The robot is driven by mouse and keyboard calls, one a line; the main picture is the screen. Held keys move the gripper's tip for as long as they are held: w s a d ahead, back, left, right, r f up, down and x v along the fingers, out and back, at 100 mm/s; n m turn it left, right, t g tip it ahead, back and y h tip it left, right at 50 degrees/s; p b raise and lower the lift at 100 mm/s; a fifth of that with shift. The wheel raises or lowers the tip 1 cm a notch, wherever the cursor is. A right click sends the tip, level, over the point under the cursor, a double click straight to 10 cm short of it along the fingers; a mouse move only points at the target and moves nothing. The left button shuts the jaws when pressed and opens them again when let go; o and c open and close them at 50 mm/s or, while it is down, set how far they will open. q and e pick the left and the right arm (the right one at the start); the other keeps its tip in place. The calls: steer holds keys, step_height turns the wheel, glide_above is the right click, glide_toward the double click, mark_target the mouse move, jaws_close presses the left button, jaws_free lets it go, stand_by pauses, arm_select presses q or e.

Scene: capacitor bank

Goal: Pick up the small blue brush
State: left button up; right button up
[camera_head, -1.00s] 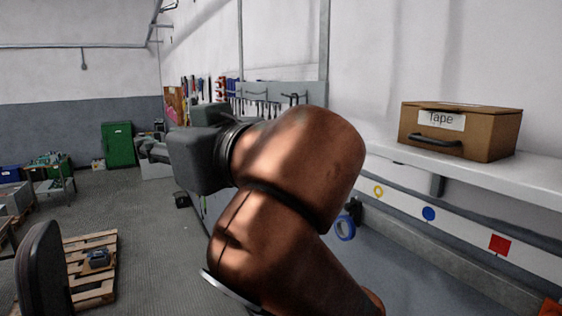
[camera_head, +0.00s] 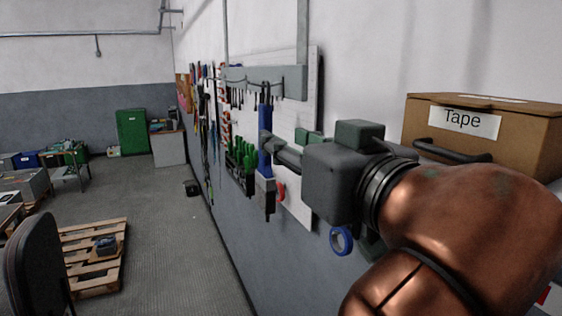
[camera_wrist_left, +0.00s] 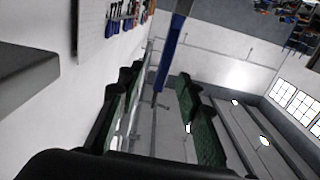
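A blue upright item (camera_head: 265,152) with a grey, dark-tipped lower end hangs in front of the tool wall in the head view. It looks like the blue brush, but I cannot be sure. My left gripper (camera_head: 281,146) reaches toward it from the right, with its fingertips beside the item and partly overlapping it. In the left wrist view, the green finger pads (camera_wrist_left: 158,100) stand well apart. A blue bar (camera_wrist_left: 170,52) lies beyond and between them, not clearly touching either. My right gripper is out of view.
The wall board (camera_head: 318,90) with several hanging tools is close behind the gripper. A cardboard "Tape" box (camera_head: 530,140) stands at the right. A blue tape roll (camera_head: 340,240) hangs below the gripper. A pallet (camera_head: 92,268) lies on the floor at left.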

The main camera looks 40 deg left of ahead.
mark_target(271, 180)
arm_select(q)
steer(key=x, duration=0.5)
steer(key=shift+s+a+p, duration=0.15)
steer(key=shift+s+p, duration=0.2)
steer(key=shift+p, duration=0.05)
steer(key=shift+x, duration=1.25)
steer(key=c, duration=0.8)
steer(key=shift+c, duration=0.5)
jaws_close()
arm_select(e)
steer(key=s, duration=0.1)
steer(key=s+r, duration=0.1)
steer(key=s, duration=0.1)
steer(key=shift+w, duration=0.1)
